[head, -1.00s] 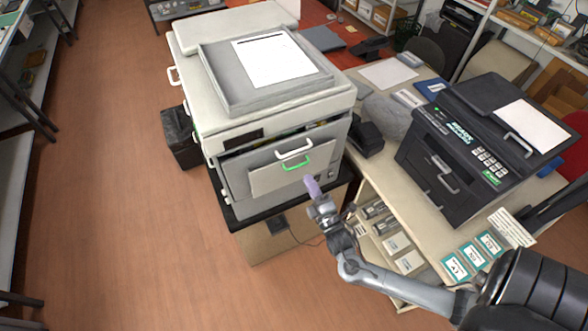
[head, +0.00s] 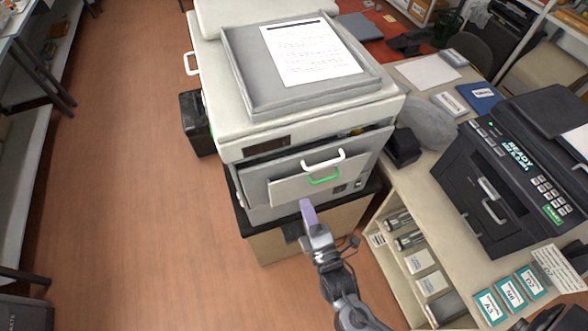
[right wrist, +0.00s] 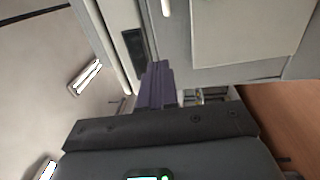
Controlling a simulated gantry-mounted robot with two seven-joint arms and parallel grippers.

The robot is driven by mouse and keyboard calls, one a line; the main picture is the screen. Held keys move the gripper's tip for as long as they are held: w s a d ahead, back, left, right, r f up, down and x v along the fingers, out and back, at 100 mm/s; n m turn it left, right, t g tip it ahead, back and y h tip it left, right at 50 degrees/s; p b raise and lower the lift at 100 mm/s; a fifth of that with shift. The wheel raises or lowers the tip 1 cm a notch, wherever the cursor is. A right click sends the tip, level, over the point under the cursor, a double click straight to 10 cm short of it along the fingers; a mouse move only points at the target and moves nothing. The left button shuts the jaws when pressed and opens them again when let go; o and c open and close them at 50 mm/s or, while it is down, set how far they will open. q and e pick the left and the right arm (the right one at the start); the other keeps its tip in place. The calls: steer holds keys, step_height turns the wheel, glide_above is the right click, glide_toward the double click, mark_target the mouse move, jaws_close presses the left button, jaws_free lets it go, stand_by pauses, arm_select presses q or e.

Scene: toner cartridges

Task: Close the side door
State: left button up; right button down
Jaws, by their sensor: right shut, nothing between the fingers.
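The large white and grey printer (head: 300,126) stands on a black-topped stand. My left gripper is out of view.
A black printer (head: 500,185) stands on the desk at right, above shelves of boxes (head: 430,283). A black bin (head: 196,123) stands left of the white printer. The wooden floor (head: 130,220) at left is clear.

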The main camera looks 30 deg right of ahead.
mark_target(288, 162)
steer(key=w, duration=0.3)
steer(key=w+d+p, duration=0.1)
steer(key=w, duration=0.2)
steer(key=w+r, duration=0.1)
steer(key=w, duration=0.3)
steer(key=shift+d+r+p, duration=0.1)
steer(key=shift+d+p, duration=0.2)
steer(key=shift+p, duration=0.05)
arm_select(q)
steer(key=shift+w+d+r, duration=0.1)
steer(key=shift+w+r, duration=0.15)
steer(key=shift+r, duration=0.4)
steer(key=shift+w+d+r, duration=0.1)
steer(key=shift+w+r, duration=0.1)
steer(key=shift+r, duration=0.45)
arm_select(e)
steer(key=shift+w+d, duration=0.1)
steer(key=shift+w, duration=0.45)
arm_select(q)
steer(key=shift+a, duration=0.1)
